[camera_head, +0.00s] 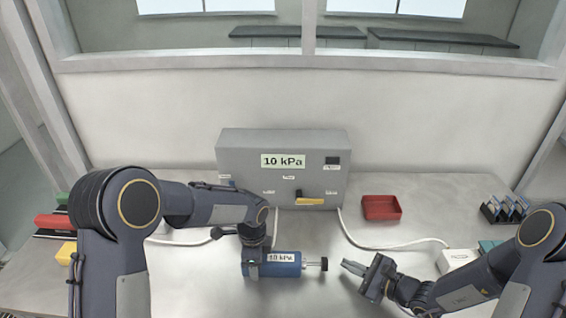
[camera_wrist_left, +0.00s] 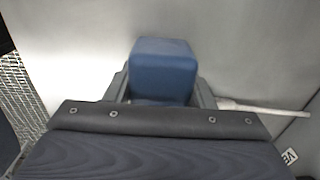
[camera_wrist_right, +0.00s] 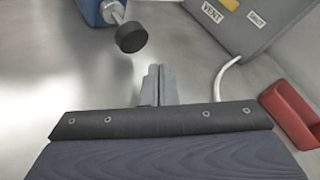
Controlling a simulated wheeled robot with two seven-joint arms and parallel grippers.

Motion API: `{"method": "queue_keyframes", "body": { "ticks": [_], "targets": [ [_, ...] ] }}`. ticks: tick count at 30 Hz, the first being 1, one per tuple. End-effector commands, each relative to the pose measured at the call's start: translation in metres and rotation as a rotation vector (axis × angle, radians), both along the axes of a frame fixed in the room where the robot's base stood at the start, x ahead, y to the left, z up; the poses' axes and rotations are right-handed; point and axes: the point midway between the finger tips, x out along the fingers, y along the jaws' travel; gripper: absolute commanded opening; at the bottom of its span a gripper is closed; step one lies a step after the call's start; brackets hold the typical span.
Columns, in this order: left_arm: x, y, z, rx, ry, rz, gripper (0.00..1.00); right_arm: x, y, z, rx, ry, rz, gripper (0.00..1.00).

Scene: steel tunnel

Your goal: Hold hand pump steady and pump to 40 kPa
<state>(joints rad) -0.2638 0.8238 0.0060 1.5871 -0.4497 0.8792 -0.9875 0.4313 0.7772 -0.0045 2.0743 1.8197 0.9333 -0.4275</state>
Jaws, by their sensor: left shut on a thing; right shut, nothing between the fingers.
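The blue hand pump (camera_head: 284,265) lies on its side on the steel table, its rod and black knob (camera_head: 324,264) pointing right. In the right wrist view the knob (camera_wrist_right: 131,37) is ahead and left of the closed fingers (camera_wrist_right: 158,85). The grey gauge box (camera_head: 235,155) displays 10 kPa.
A yellow lever (camera_head: 310,201) is on the box front. A red tray (camera_head: 381,208) stands right of the box. A white hose (camera_head: 385,245) runs to a white block (camera_head: 457,259) on the right. Red and yellow items (camera_head: 66,253) lie at far left.

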Motion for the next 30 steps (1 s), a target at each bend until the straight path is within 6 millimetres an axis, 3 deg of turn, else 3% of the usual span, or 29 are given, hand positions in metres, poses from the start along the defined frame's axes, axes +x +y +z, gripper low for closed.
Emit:
{"method": "queue_keyframes", "body": {
  "ticks": [9,30],
  "targets": [
    [0.000,0.000,0.000,0.000,-0.001,0.000,0.22,0.000,0.028,0.000,0.000,0.001,0.001,0.00],
    [0.000,0.000,0.000,0.000,-0.001,0.000,0.22,0.000,0.030,0.000,0.000,0.000,0.000,0.00]
  ]
}}
